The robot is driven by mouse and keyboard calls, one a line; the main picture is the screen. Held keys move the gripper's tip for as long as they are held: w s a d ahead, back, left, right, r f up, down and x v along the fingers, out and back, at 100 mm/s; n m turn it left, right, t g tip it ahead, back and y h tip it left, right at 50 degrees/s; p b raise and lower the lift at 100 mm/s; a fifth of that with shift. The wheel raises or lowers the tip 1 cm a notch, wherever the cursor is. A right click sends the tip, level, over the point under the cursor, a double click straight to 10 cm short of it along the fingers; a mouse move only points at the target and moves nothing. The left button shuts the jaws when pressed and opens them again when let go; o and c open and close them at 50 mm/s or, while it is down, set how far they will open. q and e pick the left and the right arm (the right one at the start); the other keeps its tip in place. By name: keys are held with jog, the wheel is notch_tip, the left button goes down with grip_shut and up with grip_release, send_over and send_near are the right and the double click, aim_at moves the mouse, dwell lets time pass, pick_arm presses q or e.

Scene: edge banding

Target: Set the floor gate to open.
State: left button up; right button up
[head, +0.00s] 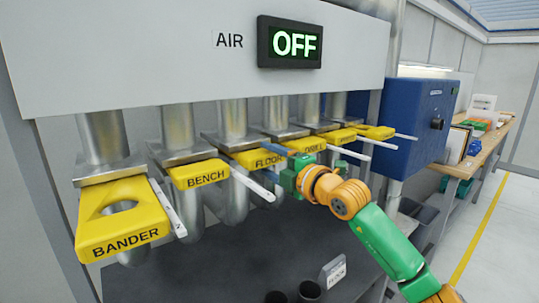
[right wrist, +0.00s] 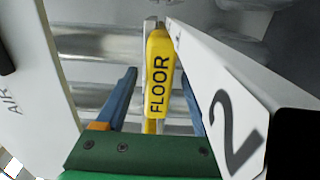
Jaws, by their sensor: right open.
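The floor gate (head: 262,159) is a yellow slide plate with a black FLOOR label, under a grey duct in the middle of the row. Only its short labelled front end sticks out, with no round hole showing. In the right wrist view the floor gate (right wrist: 158,75) lies between my two blue fingers. My right gripper (head: 273,162) is open at the front of this gate, a finger on each side. It also shows in the right wrist view (right wrist: 158,98). I cannot tell whether the fingers touch the plate. My left gripper is out of view.
The bander gate (head: 95,232) stands far out with its hole showing. The bench gate (head: 200,174) and drill gate (head: 307,145) flank the floor gate. White bars, such as the one beside the floor gate (head: 252,183), jut forward. An AIR display (head: 290,43) reads OFF.

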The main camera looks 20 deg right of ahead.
jog(key=shift+s+d, duration=0.15)
jog(key=shift+s, duration=0.05)
jog(key=c, duration=0.6)
grip_shut()
dwell(0.5)
